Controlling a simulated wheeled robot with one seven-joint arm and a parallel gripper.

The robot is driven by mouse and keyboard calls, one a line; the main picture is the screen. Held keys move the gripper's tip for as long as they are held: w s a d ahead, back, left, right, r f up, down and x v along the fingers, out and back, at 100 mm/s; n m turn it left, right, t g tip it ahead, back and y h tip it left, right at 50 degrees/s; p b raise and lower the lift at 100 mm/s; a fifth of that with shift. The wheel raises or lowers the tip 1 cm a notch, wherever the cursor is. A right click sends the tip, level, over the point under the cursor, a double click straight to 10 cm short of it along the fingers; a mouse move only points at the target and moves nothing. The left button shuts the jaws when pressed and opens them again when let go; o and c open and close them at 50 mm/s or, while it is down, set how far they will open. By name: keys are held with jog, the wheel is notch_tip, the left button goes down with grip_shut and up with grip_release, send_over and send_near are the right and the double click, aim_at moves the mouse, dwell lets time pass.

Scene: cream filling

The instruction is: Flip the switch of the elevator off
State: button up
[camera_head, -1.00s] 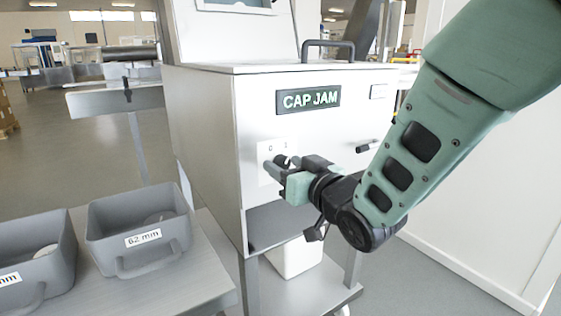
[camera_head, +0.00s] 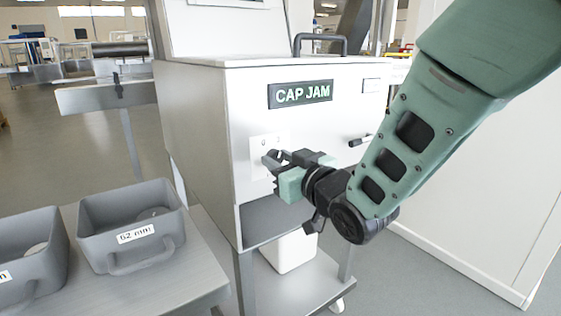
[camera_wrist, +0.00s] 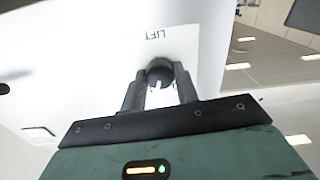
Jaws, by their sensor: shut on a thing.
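The switch is a round black knob (camera_wrist: 160,73) with a white pointer line, on a white plate (camera_head: 257,146) on the front of the cabinet marked CAP JAM. The wrist view shows the word LIFT upside down on the plate. My gripper (camera_wrist: 159,82) has its two dark fingers on either side of the knob, shut on it. In the head view my gripper (camera_head: 274,160) reaches the plate from the right and its fingers largely hide the knob.
A black lever (camera_head: 360,141) sticks out of the cabinet front, right of the switch. Grey bins (camera_head: 135,250) stand on a table at the lower left. A white container (camera_head: 290,252) is below the cabinet. A white wall panel (camera_head: 470,210) is at the right.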

jog(key=n, duration=0.5)
jog(key=shift+b, duration=0.3)
jog(key=n, duration=0.5)
dwell(0.4)
jog(key=o, duration=1)
jog(key=shift+c, duration=0.2)
